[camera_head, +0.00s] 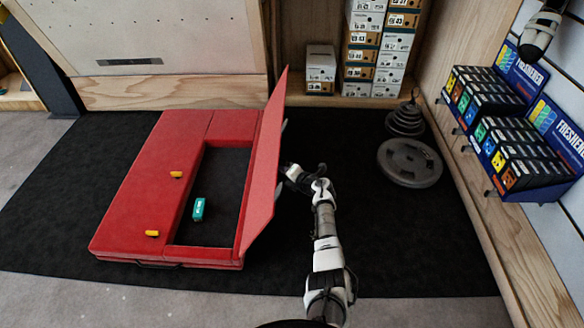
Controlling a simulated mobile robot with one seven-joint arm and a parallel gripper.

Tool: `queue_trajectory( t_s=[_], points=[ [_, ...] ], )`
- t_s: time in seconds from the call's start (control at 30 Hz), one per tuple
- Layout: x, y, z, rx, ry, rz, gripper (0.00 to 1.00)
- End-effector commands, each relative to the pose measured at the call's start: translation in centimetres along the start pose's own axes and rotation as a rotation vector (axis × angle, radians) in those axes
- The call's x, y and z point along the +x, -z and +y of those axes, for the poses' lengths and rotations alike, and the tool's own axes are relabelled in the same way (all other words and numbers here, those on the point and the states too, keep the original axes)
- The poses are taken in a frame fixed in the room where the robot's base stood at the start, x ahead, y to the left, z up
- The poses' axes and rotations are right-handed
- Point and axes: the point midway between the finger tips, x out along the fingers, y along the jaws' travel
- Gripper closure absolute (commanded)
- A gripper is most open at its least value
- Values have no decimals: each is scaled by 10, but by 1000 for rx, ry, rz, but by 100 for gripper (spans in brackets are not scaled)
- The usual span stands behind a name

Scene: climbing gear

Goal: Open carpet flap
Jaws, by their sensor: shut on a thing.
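The red carpet flap (266,165) stands raised, nearly upright, along the right side of the red mat (150,190). It is hinged at the mat and uncovers a dark recess (225,180). A small teal object (198,209) lies in the recess. My gripper (288,170) is on the right side of the flap, shut at its outer face. The fingertips are small and partly hidden by the flap, so the exact grip point is unclear.
Two small yellow pieces (176,174) lie on the mat's left part. Grey weight plates (409,162) lie on the black floor mat (390,240) at right. Stacked boxes (378,50) stand at the back. A freshener display (515,130) is on the right wall.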

Motion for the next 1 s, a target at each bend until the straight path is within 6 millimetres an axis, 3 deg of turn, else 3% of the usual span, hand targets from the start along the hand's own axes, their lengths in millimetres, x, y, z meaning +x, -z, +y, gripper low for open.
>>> queue_trajectory(
  t_s=[0.03,0.4,0.83,0.87,0.9,1.0],
  points=[
    [0,1,13,-14,12,5,100],
    [17,18,49,-71,64,2,100],
    [22,23,52,-68,64,-1,100],
    [22,22,52,-68,64,-1,87],
    [22,22,52,-68,64,-1,81],
    [22,22,52,-68,64,-1,80]
  ],
)
